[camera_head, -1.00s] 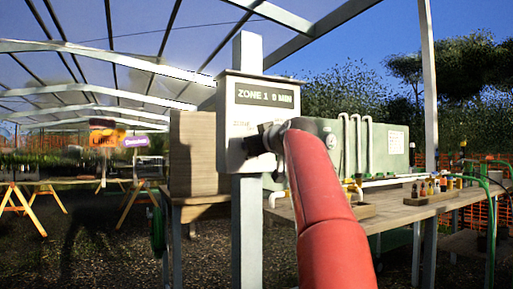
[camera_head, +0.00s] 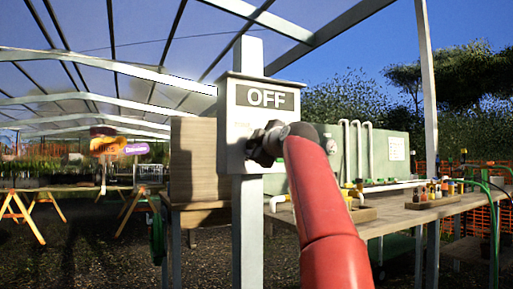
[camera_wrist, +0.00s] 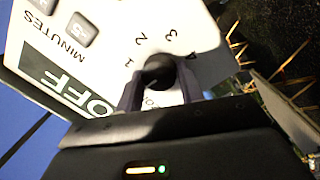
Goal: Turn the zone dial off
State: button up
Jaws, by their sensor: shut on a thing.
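The controller box (camera_head: 236,120) is mounted on a pale post, and its display (camera_head: 265,97) reads OFF. In the wrist view the display (camera_wrist: 70,82) also reads OFF, tilted in the picture. The dark round zone dial (camera_wrist: 158,70) sits on the white face with numbers 1, 2, 3 and 4 around it. My gripper (camera_wrist: 160,90) has its two fingers on either side of the dial and is shut on it. In the head view my gripper (camera_head: 262,148) is against the lower front of the box and hides the dial.
Grey buttons (camera_wrist: 78,30) marked MINUTES lie beside the dial on the box face. A wooden bench (camera_head: 400,212) with pipes and small bottles stands at the right. A stack of boards (camera_head: 198,158) is left of the post.

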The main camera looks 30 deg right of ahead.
jog(key=shift+f+n, duration=0.15)
jog(key=shift+n, duration=0.25)
jog(key=o, duration=1)
jog(key=s+b, duration=0.4)
jog(key=s, duration=0.3)
jog(key=shift+s+a, duration=0.15)
jog(key=shift+s, duration=0.25)
